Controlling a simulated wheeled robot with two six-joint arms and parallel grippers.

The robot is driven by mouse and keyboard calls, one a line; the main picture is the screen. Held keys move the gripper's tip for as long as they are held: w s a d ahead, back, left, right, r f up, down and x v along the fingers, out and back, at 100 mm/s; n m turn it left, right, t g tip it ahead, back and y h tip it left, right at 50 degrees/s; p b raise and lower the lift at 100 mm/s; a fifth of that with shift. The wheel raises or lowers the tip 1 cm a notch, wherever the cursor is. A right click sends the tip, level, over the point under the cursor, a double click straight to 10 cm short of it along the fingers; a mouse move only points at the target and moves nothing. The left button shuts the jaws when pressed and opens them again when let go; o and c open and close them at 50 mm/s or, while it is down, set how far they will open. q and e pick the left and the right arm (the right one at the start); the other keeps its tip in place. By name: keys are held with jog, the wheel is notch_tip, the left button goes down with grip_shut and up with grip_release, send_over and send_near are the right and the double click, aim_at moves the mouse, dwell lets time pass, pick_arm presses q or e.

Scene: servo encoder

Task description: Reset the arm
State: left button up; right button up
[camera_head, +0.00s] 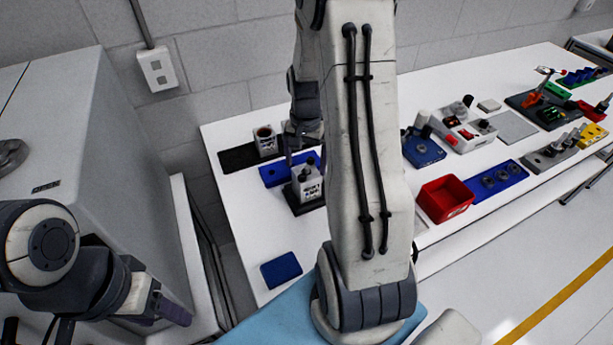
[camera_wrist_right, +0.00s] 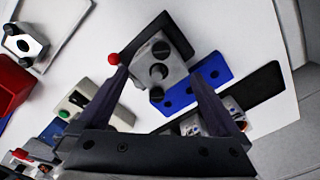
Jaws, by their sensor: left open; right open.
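My right arm rises through the middle of the head view and hides part of the table. My right gripper (camera_head: 302,142) is open near the back of the table; it also shows in the right wrist view (camera_wrist_right: 157,76). Between and beyond its fingers there is a light grey unit with dark round parts (camera_wrist_right: 158,52) on a dark base. No contact with it is clear. My left gripper (camera_head: 172,311) is open and empty at the lower left of the head view, off the table.
A blue block (camera_head: 281,270) is at the front left. A red bin (camera_head: 445,198) stands right of my arm. A grey cabinet (camera_head: 95,170) stands left.

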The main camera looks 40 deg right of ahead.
notch_tip(320, 180, up, 9)
jog(key=shift+s+r+b, duration=0.2)
jog(key=shift+b, duration=0.1)
jog(key=s+a+r+n, duration=0.1)
jog(key=s+a+n, duration=0.3)
jog(key=a, duration=0.7)
jog(key=s+a+r+n, duration=0.1)
jog(key=a+n, duration=0.5)
jog(key=a, duration=0.5)
jog(key=s+a+n+y, duration=0.1)
jog(key=s+a+n, duration=0.7)
jog(key=s, duration=0.6)
jog(key=shift+a+f+n, duration=0.4)
jog(key=shift+f+n, duration=0.05)
jog(key=shift+n, duration=0.15)
jog(key=shift+s, duration=0.1)
